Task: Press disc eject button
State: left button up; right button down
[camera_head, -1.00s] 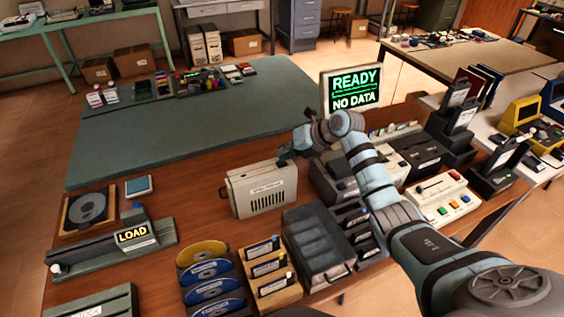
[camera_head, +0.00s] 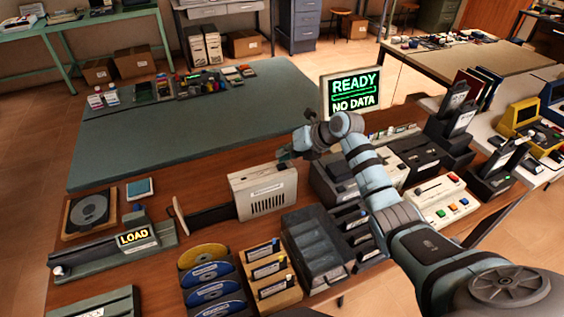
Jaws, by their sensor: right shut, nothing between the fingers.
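The disc drive (camera_head: 268,204) is a beige box with a vented, labelled side, standing near the middle of the wooden bench. A dark tray (camera_head: 211,216) with a pale front plate (camera_head: 180,216) sticks out of its left side, and I see no disc on it. My right gripper (camera_head: 284,163) is shut and empty beside the drive's upper right corner. Whether it touches the drive I cannot tell. The eject button cannot be made out. My left gripper is not in view.
A screen (camera_head: 351,94) behind reads READY, NO DATA. A LOAD unit (camera_head: 114,243) and a disc in a wooden holder (camera_head: 92,211) are at the left. Racks of discs (camera_head: 209,270) and cartridges (camera_head: 270,270) stand in front. The green mat (camera_head: 190,130) has free room.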

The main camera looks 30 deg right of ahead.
aim_at(284, 164)
jog(key=shift+r, duration=0.15)
notch_tip(284, 164, up, 5)
jog(key=p, duration=0.4)
jog(key=shift+r+p, duration=0.15)
jog(key=shift+p, duration=0.25)
dwell(0.5)
